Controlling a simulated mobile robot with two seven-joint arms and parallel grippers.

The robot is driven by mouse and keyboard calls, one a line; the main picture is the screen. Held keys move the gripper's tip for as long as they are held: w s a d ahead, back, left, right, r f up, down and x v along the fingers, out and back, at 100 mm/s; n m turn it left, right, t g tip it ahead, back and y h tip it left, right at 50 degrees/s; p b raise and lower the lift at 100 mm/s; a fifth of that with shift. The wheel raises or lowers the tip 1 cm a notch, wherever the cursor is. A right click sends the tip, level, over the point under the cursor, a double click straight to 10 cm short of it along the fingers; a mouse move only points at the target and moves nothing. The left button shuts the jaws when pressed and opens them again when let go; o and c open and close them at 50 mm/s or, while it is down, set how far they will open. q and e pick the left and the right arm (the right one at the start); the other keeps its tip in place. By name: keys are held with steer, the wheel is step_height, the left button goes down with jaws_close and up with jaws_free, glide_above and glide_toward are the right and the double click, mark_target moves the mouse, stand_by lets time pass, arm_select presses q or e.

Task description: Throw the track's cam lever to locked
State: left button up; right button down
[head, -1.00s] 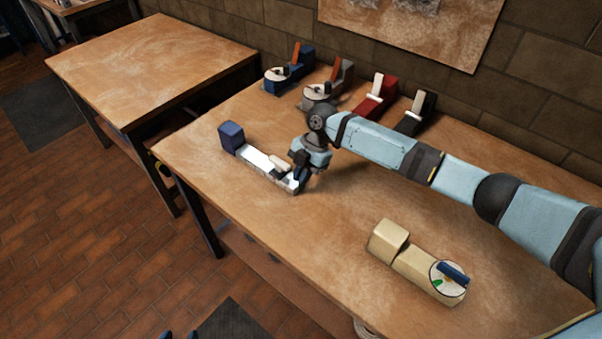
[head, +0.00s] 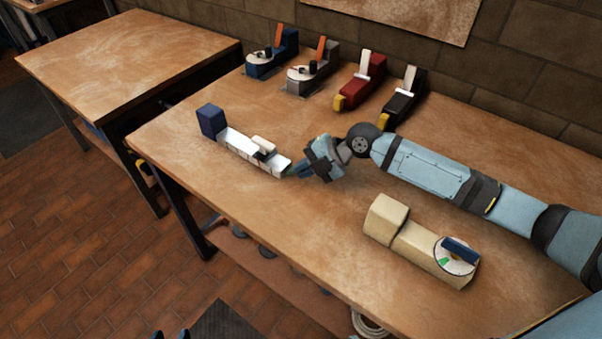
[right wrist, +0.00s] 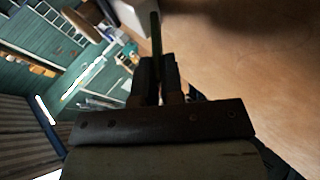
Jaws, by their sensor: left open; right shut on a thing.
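The white track (head: 238,146) lies on the bench with a dark blue block (head: 210,121) at its far-left end. A cream lever (head: 264,143) with a dark pivot sits on top, near its right end. My right gripper (head: 296,171) is at the track's right end, low over the bench. In the right wrist view its fingers (right wrist: 156,75) are closed on a thin dark green piece (right wrist: 155,35); what it belongs to is unclear. A pale end, apparently the track's, shows beside it. My left gripper (head: 171,334) barely shows at the bottom edge, open and away from the bench.
A tan fixture (head: 412,245) with a white dial and blue handle stands at front right. Blue (head: 287,48), grey (head: 325,70), red (head: 371,76) and black (head: 408,95) fixtures line the back. Another table (head: 125,60) stands left. The bench's middle front is clear.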

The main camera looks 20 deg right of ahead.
steer(key=shift+s+f+y+b, duration=0.15)
steer(key=shift+y+b, duration=0.15)
steer(key=shift+b, duration=0.2)
steer(key=c, duration=1.2)
jaws_free()
steer(key=shift+d, duration=0.1)
steer(key=shift+c, duration=0.2)
steer(key=v, duration=1.3)
steer(key=shift+s+d, duration=0.2)
steer(key=shift+s, duration=0.2)
